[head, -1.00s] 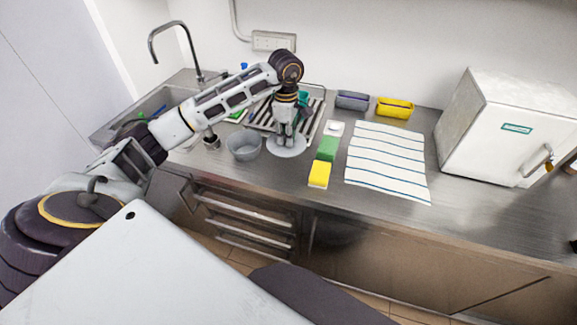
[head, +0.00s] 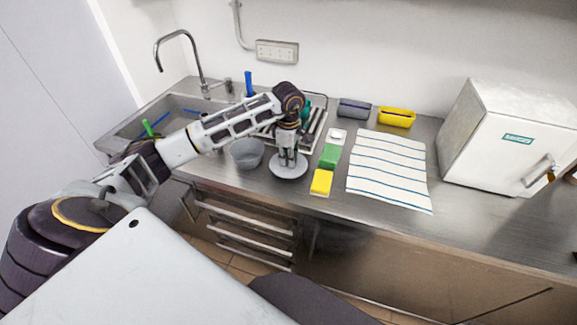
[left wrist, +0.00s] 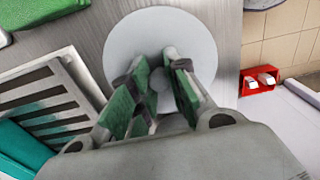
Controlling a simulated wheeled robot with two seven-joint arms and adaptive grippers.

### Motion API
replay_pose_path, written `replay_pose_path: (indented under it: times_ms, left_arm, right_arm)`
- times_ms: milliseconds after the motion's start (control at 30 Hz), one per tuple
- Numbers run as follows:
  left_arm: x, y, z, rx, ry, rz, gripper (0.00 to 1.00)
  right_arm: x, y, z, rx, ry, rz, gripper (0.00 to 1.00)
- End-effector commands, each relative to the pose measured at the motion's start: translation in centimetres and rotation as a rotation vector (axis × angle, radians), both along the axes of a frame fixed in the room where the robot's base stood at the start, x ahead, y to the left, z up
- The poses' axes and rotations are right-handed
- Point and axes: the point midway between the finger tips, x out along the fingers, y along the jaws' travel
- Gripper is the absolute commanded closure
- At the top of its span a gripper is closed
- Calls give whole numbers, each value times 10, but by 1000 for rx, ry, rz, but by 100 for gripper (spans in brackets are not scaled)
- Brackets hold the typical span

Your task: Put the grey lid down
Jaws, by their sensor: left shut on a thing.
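The grey lid (head: 287,172) is a round flat disc at the steel counter, right of the grey tub (head: 247,153). It also shows in the left wrist view (left wrist: 120,43) under my fingers. My left gripper (head: 289,157) points down over the lid and is shut on its centre knob, which the fingers mostly hide. In the left wrist view the gripper (left wrist: 155,80) has green finger pads around the knob. The lid looks level, on or just above the counter; I cannot tell which. My right gripper is not in view.
A drying rack (head: 317,130) stands behind the gripper. Green (head: 330,155) and yellow (head: 321,182) sponges lie just right of the lid, then a striped towel (head: 388,170). The sink (head: 160,120) is left, a white freezer (head: 510,140) right. The counter's front edge is close.

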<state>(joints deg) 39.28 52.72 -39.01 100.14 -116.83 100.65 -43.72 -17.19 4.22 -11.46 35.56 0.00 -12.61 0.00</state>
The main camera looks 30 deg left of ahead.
Motion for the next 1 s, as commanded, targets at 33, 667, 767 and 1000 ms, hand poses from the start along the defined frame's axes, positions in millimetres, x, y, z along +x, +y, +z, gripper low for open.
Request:
replay_pose_path:
  times_ms: [33,667,767,1000]
  left_arm:
    - [0,0,-3,0,1,0,100]
    - [-1,0,-24,-1,3,1,100]
    - [-1,-1,-34,-2,3,0,100]
    - [0,0,-43,0,0,0,100]
  right_arm:
    - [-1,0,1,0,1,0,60]
    - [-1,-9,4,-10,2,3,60]
    - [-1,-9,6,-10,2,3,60]
    - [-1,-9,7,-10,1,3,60]
